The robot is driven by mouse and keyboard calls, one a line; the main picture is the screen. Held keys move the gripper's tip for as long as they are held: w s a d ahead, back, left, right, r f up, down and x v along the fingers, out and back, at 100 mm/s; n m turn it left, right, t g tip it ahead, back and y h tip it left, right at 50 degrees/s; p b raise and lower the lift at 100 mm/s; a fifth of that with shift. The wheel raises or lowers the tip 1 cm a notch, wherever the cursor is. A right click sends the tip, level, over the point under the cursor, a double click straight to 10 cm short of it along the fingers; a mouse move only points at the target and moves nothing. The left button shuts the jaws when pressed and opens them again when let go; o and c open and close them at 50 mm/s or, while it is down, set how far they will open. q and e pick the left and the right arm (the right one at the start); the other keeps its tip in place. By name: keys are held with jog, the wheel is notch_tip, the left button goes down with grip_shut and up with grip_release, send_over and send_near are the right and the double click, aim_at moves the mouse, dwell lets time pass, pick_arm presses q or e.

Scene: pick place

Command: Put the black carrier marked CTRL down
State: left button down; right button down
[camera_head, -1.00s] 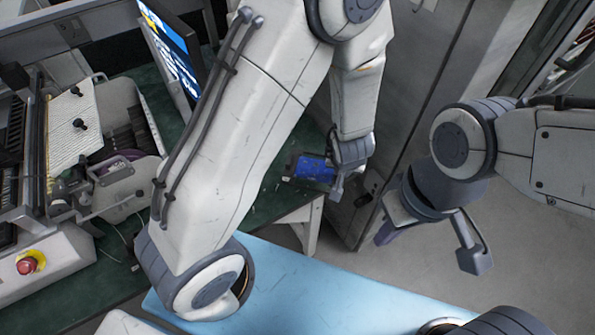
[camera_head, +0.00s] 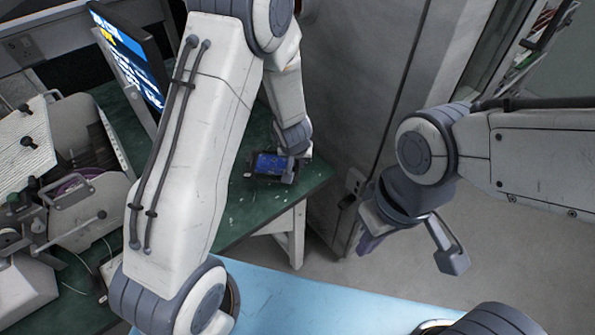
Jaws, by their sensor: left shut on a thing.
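My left gripper (camera_head: 287,165) is at the end of the arm that crosses the middle of the picture. It is shut on a dark carrier (camera_head: 268,167) with a blue top face. The carrier is over the right end of the green table top (camera_head: 240,215). I cannot tell whether it touches the table, and no CTRL marking can be read. My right gripper (camera_head: 410,245) is at the right, over the floor, with its fingers apart and nothing between them.
A monitor (camera_head: 130,55) stands at the table's back left. A machine with a white ribbed plate (camera_head: 25,140) fills the left side. A grey cabinet (camera_head: 365,100) stands right of the table. Bare green surface shows around the carrier.

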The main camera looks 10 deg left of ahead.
aim_at(297, 168)
pick_arm(q)
jog(key=shift+f+b, duration=0.95)
jog(key=shift+f, duration=0.65)
jog(key=shift+f, duration=0.25)
jog(key=c, duration=0.8)
grip_release()
jog(key=shift+c, duration=0.2)
jog(key=shift+r, duration=0.1)
